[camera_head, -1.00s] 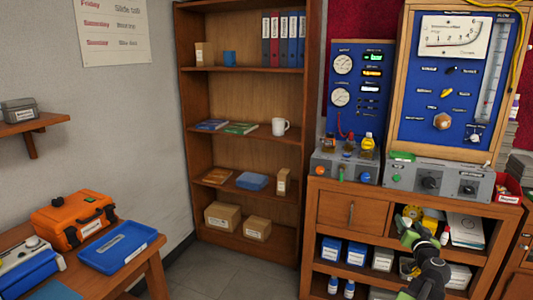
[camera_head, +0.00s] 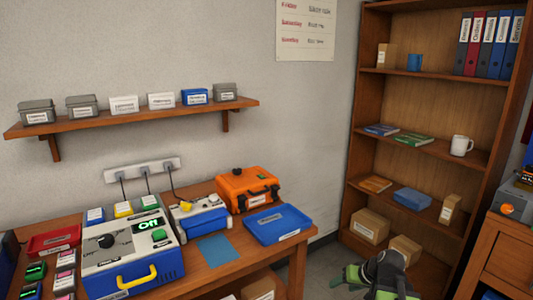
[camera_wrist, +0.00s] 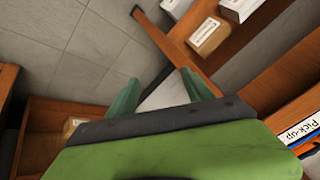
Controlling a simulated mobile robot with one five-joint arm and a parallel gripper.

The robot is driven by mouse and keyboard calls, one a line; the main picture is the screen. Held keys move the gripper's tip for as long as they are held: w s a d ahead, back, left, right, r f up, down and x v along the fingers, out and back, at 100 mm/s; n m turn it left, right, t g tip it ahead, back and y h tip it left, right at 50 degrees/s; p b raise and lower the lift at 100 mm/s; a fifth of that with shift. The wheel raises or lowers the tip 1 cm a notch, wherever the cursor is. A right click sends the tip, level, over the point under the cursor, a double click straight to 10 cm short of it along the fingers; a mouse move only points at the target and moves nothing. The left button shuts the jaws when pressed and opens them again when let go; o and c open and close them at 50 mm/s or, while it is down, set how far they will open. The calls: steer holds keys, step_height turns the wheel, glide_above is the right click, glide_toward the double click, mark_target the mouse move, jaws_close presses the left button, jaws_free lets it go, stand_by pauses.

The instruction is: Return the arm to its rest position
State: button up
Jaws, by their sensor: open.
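My gripper (camera_head: 350,276) shows at the bottom right of the head view, with green fingers on a dark and green arm. It is in front of the lower bookshelf and right of the wooden workbench. In the wrist view my gripper (camera_wrist: 157,92) has its two green fingers apart, with nothing held between them. The green and dark body of the hand fills the bottom of that view.
The workbench (camera_head: 212,273) holds a blue tray (camera_head: 278,224), an orange case (camera_head: 247,190) and a lit instrument (camera_head: 133,250). The bookshelf (camera_head: 365,110) stands behind, with cardboard boxes low down. In the wrist view, grey floor tiles (camera_wrist: 62,45) show open room.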

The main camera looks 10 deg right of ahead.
steer(key=s+a+f+n+g+h, duration=0.1)
steer(key=s+a+f+g+h, duration=0.15)
steer(key=a, duration=0.85)
steer(key=s+a+f+n+g+h, duration=0.15)
steer(key=s+a+g, duration=0.25)
steer(key=a, duration=0.7)
step_height(320, 180, up, 19)
steer(key=y+p, duration=0.1)
steer(key=p, duration=1.8)
steer(key=shift+w+d, duration=0.25)
steer(key=shift+d, duration=0.1)
